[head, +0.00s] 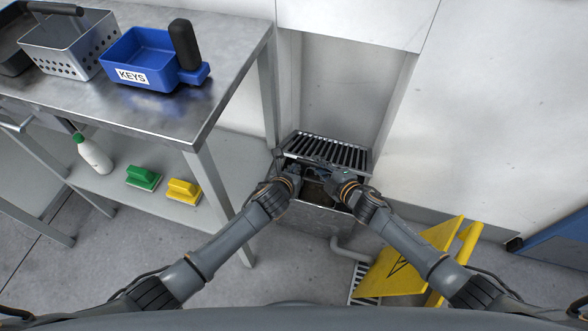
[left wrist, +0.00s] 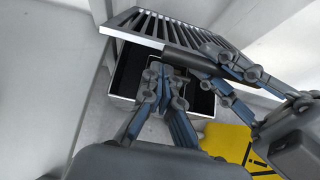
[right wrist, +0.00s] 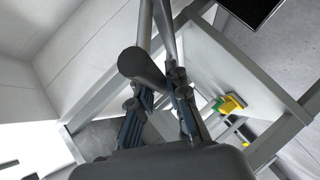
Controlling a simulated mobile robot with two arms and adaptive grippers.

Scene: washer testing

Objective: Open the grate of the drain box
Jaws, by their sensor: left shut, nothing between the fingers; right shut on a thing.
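The drain box (head: 310,218) is a metal box low against the wall recess. Its slatted grate (head: 325,151) is raised and tilted, with a gap over the dark inside of the box, which shows in the left wrist view (left wrist: 130,72). My right gripper (head: 331,174) is shut on the dark round handle bar at the grate's near edge; the bar shows large in the right wrist view (right wrist: 140,68). My left gripper (left wrist: 166,76) is shut and empty, over the box opening below the grate. In the head view the wrists partly hide both fingertips.
A metal table (head: 225,62) stands at left with a blue KEYS bin (head: 140,62) and a perforated basket (head: 68,45). Its lower shelf holds a bottle (head: 95,155) and two brushes. A yellow folding sign (head: 405,262) stands at right, near a floor drain (head: 362,285).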

